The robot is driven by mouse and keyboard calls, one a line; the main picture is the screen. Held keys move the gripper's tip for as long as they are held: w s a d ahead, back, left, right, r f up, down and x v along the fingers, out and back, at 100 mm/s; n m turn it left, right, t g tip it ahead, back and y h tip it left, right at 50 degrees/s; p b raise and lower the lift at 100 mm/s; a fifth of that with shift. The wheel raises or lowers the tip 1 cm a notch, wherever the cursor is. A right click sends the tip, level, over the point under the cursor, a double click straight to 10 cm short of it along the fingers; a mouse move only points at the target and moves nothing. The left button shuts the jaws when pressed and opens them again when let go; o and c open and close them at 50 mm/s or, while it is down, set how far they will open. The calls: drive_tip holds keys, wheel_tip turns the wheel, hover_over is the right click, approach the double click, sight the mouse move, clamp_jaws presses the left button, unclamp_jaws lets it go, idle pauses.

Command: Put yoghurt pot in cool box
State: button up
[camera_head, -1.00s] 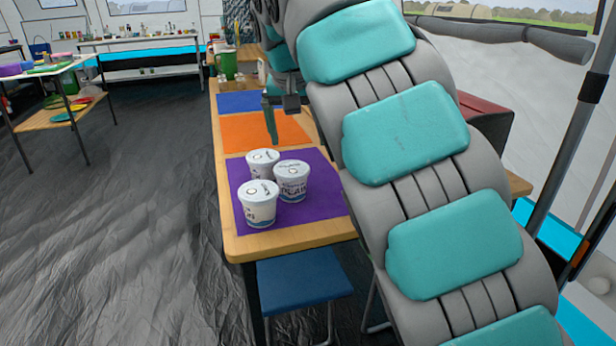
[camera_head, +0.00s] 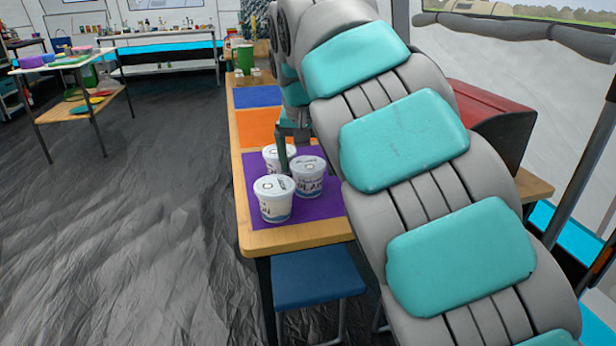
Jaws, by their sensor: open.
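Three white lidded yoghurt pots stand upright close together on a purple mat (camera_head: 322,206) at the near end of the wooden table (camera_head: 290,241). One is at the front left (camera_head: 273,200), one at the right (camera_head: 307,178), and one behind (camera_head: 272,154). My gripper (camera_head: 287,158) is open and points down at the pots. One finger shows in front of the back pot, above the gap between the pots; I cannot tell whether it touches any. My arm hides the other finger. A red box (camera_head: 488,118), possibly the cool box, is partly hidden behind my arm at the right.
Orange (camera_head: 256,128) and blue (camera_head: 257,96) mats lie farther along the table, with a green jug (camera_head: 245,58) at its far end. A blue stool (camera_head: 315,275) stands under the near edge. The floor to the left is clear.

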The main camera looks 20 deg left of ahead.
drive_tip(key=shift+w+f, duration=0.15)
drive_tip(key=shift+f, duration=0.45)
drive_tip(key=c, duration=1.3)
drive_tip(key=shift+r, duration=0.15)
